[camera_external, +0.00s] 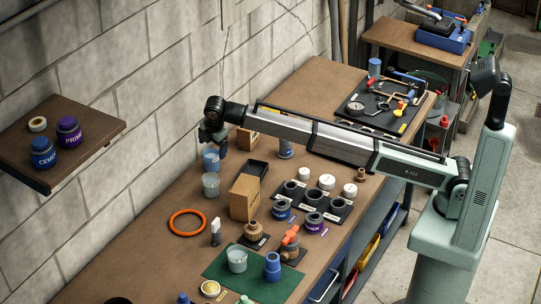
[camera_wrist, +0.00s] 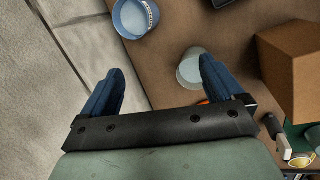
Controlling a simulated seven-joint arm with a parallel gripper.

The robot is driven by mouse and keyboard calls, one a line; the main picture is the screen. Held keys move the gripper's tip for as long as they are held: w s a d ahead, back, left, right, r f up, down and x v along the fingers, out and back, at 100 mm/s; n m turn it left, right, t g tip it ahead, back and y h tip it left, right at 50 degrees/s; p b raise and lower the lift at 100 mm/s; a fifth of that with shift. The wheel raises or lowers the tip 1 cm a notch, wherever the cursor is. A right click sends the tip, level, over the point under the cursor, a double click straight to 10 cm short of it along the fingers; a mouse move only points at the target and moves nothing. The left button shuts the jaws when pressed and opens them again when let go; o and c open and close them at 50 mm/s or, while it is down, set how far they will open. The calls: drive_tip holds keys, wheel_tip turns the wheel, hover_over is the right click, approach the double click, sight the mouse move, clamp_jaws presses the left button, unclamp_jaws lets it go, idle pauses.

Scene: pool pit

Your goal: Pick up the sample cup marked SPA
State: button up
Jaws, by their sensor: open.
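My gripper (camera_external: 213,140) is open and empty above the wall side of the bench; its two blue fingers (camera_wrist: 161,66) are spread in the wrist view. A blue-tinted cup (camera_external: 211,160) stands below it; in the wrist view the blue cup (camera_wrist: 133,18) is at the top, beyond the fingertips, with a white label I cannot read. A pale clear cup (camera_external: 211,186) stands close by; in the wrist view this clear cup (camera_wrist: 189,68) is partly hidden by the right finger. Another clear cup (camera_external: 237,261) stands on the green mat (camera_external: 300,285). No SPA marking is legible.
A cardboard box (camera_external: 244,198) stands right of the clear cup, with a black tray (camera_external: 257,169) behind it. An orange ring (camera_external: 187,222) lies on the bench (camera_external: 160,250). Dark jars and white lids crowd the bench's right side. The block wall (camera_external: 100,110) runs close on the left.

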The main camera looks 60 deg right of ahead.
drive_tip(key=s+a+m+g+y, duration=0.2)
drive_tip(key=a+m+g, duration=0.1)
drive_tip(key=a+m, duration=0.15)
approach(211, 182)
drive_tip(key=s+a+f, duration=0.2)
drive_tip(key=a, duration=0.1)
drive_tip(key=shift+d+f, duration=0.2)
drive_tip(key=shift+f, duration=2.7)
drive_tip(key=c, duration=1.1)
drive_tip(key=shift+c, duration=0.2)
drive_tip(key=shift+r, duration=0.15)
